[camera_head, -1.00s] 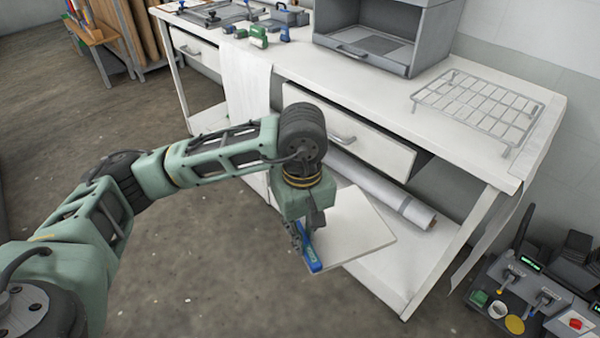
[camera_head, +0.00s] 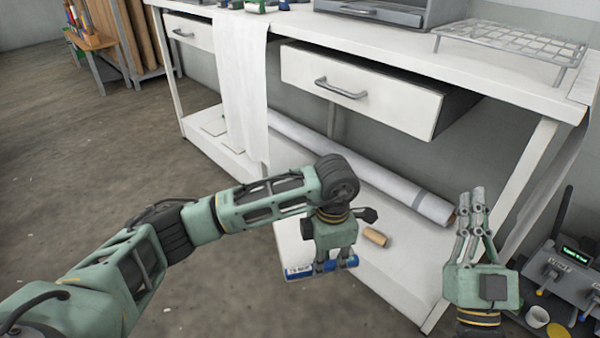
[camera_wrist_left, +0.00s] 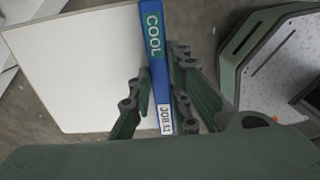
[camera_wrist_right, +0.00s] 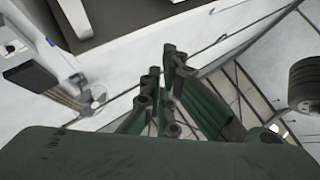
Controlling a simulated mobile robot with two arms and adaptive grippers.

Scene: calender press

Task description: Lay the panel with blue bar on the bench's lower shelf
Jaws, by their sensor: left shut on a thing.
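My left gripper (camera_head: 335,266) is shut on the blue bar (camera_head: 300,272) along one edge of a white panel (camera_head: 290,245). The left wrist view shows the bar (camera_wrist_left: 156,65), marked "COOL", between the fingers, with the panel (camera_wrist_left: 75,65) flat to its left. In the head view the panel is at the front edge of the bench's lower shelf (camera_head: 405,265), partly hidden by my left gripper. I cannot tell whether it touches the shelf. My right gripper (camera_head: 472,198) is raised near the shelf's right end, fingers close together and empty.
On the lower shelf lie a long white roll (camera_head: 390,188) at the back and a small tan cylinder (camera_head: 376,236). An open drawer (camera_head: 360,88) juts out above. A white cloth (camera_head: 240,80) hangs further left. Grey equipment (camera_head: 565,275) stands at the right.

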